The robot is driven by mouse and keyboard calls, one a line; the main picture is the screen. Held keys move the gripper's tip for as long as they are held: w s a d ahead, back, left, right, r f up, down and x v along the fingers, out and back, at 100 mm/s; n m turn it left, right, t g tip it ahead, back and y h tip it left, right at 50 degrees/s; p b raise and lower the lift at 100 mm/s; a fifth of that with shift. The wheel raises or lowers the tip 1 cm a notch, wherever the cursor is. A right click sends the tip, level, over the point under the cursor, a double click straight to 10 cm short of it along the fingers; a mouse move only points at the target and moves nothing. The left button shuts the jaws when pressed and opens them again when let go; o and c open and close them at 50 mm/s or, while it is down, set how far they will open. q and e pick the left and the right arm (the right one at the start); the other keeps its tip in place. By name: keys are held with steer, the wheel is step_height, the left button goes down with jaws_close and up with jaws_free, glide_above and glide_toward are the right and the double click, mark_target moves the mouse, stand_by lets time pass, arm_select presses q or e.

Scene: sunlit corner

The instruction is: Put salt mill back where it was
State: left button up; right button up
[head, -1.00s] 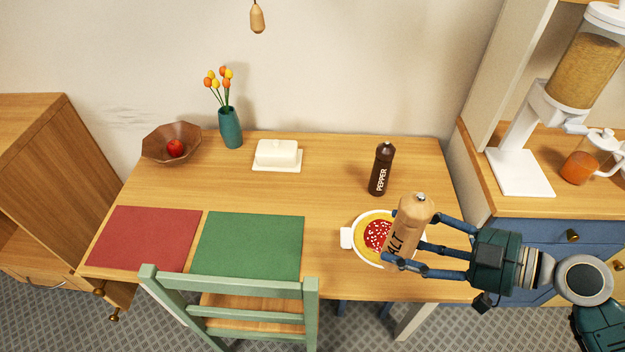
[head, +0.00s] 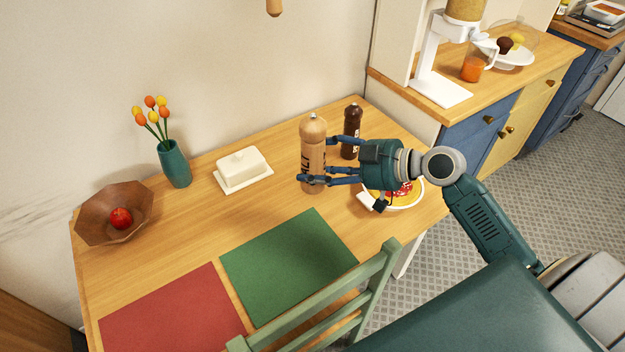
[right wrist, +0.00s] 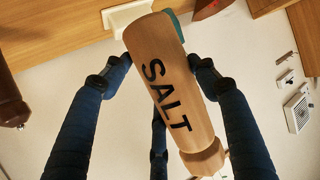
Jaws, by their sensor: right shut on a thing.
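The salt mill (head: 312,150) is light wood with dark lettering. My right gripper (head: 325,162) is shut on it and holds it roughly upright at the table, left of the pepper mill. I cannot tell whether its base touches the tabletop. In the right wrist view the salt mill (right wrist: 165,85) lies between the fingers with SALT readable. The dark pepper mill (head: 352,130) stands upright behind my right gripper, partly hidden by it. The wooden table (head: 215,215) is below. My left gripper is not in view.
A white butter dish (head: 242,170) stands left of the salt mill. A pizza plate (head: 408,196) is partly under my right gripper. Green (head: 288,262) and red (head: 175,315) mats lie in front. A vase (head: 174,164) and fruit bowl (head: 100,222) stand further left. A green chair (head: 375,285) is at the front edge.

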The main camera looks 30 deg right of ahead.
steer(key=w+d+r+m+t+h+b, duration=0.1)
steer(key=w+d+r+m+h+b, duration=0.1)
steer(key=w+d, duration=0.45)
steer(key=w+d+r+m+t+h+b, duration=0.1)
steer(key=w+d+m+h+b, duration=0.2)
steer(key=w, duration=0.7)
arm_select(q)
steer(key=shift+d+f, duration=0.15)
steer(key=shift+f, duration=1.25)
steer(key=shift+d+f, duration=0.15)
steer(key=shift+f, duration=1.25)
arm_select(e)
steer(key=shift+f, duration=9.6)
steer(key=shift+f, duration=0.15)
steer(key=o, duration=1.4)
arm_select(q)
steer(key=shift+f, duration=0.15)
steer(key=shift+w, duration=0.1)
